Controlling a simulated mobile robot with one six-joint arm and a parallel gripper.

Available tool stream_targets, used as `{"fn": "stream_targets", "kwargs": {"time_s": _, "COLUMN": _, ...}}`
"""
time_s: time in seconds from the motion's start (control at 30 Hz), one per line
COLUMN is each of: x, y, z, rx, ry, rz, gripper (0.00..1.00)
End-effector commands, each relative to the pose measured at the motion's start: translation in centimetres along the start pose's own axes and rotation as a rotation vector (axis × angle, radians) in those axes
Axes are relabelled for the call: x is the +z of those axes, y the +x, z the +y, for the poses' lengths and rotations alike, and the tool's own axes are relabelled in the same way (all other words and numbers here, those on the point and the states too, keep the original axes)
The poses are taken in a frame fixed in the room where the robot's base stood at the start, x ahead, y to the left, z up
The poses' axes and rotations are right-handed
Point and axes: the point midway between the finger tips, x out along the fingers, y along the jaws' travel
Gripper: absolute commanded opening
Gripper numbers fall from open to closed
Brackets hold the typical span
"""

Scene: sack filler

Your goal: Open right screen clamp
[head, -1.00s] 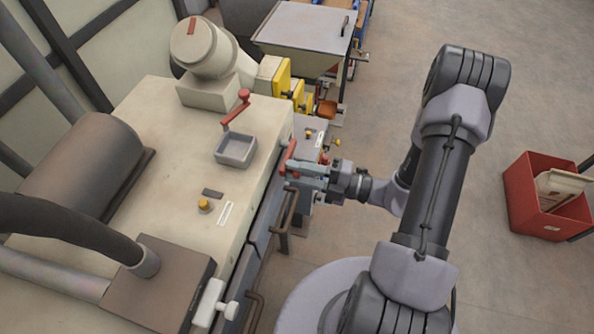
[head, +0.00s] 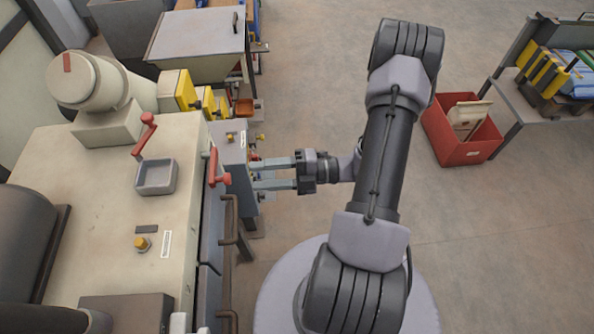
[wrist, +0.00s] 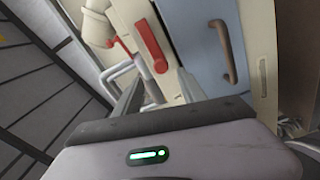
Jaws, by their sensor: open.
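A red lever (head: 213,167), which seems to be the right screen clamp, is on the front top edge of the cream machine (head: 95,185). In the wrist view the red lever (wrist: 152,48) lies beyond my fingertips, on a pale panel beside a blue-grey door. My gripper (head: 257,175) is open and empty in the head view, to the right of the lever and apart from it. Its two fingers point left toward the machine. In the wrist view my gripper (wrist: 160,88) shows a finger on each side, with nothing between.
Brown bar handles (head: 229,220) stick out from the machine's front. A red crank (head: 146,134) and a small grey tray (head: 156,177) are on its top. A red bin (head: 460,135) stands at the right; the floor between is clear.

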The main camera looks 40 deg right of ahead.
Motion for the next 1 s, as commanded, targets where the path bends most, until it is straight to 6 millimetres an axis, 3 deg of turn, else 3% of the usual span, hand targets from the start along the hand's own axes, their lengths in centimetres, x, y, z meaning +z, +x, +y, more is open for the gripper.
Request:
{"fn": "stream_targets", "kwargs": {"time_s": 0.1, "x": 0.1, "y": -3.9, "z": -0.1, "rx": 0.000, "ry": -0.002, "rz": -0.006, "gripper": 0.48}}
{"fn": "stream_targets", "kwargs": {"time_s": 0.2, "x": 0.1, "y": -6.3, "z": -0.1, "rx": -0.001, "ry": -0.001, "rz": -0.004, "gripper": 0.48}}
{"fn": "stream_targets", "kwargs": {"time_s": 0.33, "x": 0.0, "y": -8.3, "z": 0.0, "rx": -0.001, "ry": -0.002, "rz": -0.001, "gripper": 0.48}}
{"fn": "stream_targets", "kwargs": {"time_s": 1.0, "x": 0.0, "y": -8.9, "z": 0.0, "rx": 0.000, "ry": 0.000, "rz": 0.001, "gripper": 0.48}}
